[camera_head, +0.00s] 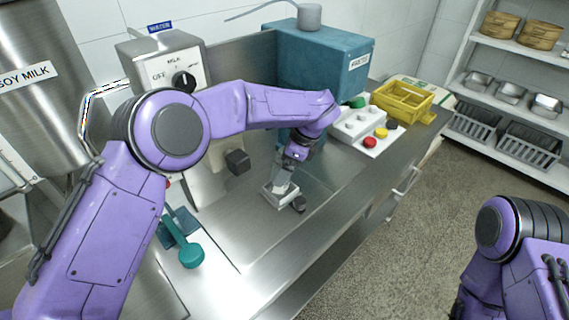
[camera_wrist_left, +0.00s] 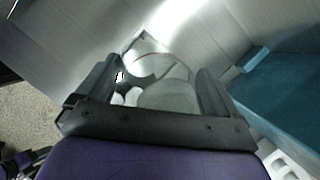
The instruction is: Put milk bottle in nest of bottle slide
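My left gripper (camera_head: 284,178) points down over the steel worktop, in front of the teal machine. In the left wrist view my gripper (camera_wrist_left: 158,92) has its two dark fingers well apart, with a clear, glassy body that looks like the milk bottle (camera_wrist_left: 168,93) between them. I cannot tell whether both fingers touch it. Below is a pale metal piece with a squared edge, seemingly the bottle slide (camera_head: 277,197); a small dark knob (camera_head: 299,204) is beside it. The nest is mostly hidden behind the bottle and gripper. My right gripper is out of the picture; only its arm shows.
The teal machine (camera_head: 322,62) stands behind, with a white button box (camera_head: 362,131) to its right and a yellow basket (camera_head: 402,99) beyond. A grey control box (camera_head: 168,75) with a dial is at left.

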